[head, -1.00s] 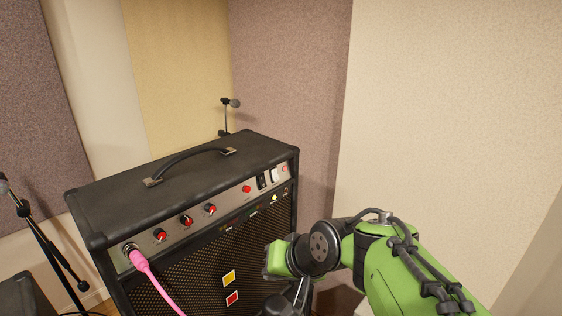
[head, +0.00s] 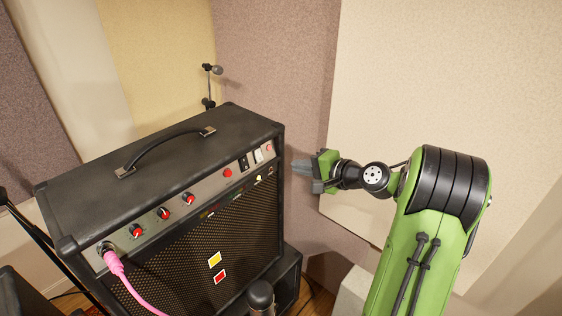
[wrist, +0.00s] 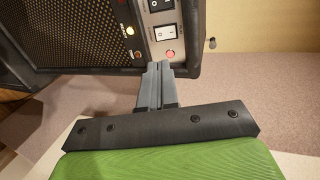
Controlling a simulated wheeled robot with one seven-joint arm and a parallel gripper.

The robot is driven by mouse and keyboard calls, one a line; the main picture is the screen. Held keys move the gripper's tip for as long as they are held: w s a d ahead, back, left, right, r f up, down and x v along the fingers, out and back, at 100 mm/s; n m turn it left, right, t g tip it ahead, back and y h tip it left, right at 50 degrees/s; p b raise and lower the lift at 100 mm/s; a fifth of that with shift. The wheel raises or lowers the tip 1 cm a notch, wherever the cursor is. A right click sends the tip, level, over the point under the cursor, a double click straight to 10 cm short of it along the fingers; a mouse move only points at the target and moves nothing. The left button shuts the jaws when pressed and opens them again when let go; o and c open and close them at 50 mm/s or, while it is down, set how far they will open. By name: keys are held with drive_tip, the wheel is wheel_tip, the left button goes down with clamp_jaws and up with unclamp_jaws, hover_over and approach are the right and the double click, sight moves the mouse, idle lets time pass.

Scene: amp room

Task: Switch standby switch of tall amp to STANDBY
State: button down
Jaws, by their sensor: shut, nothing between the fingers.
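The tall amp (head: 150,165) is black with a handle on top and a grey control panel along its front edge. Near the panel's right end are a dark rocker switch (head: 244,163) and a white rocker switch (head: 258,155), with a red round light beside them. In the wrist view the white switch (wrist: 165,34) is just beyond my fingertips, and part of the other switch (wrist: 159,5) shows at the top edge. Their labels are too small to read. My gripper (head: 297,168) is shut and empty, right of the panel; in the wrist view its fingertips (wrist: 159,66) appear near the red light (wrist: 170,54).
A pink cable (head: 116,265) is plugged into the panel's left end. A microphone on a stand (head: 209,90) is behind the amp. A dark cabinet (head: 287,280) is below the amp at right. The padded wall (head: 420,90) is close behind my arm.

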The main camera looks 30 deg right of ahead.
sight(260, 159)
drive_tip(key=p+x, duration=0.1)
drive_tip(key=x, duration=1.2)
drive_tip(key=shift+a+p, duration=0.2)
drive_tip(key=shift+p, duration=0.2)
drive_tip(key=shift+s, duration=0.1)
drive_tip(key=shift+f, duration=0.15)
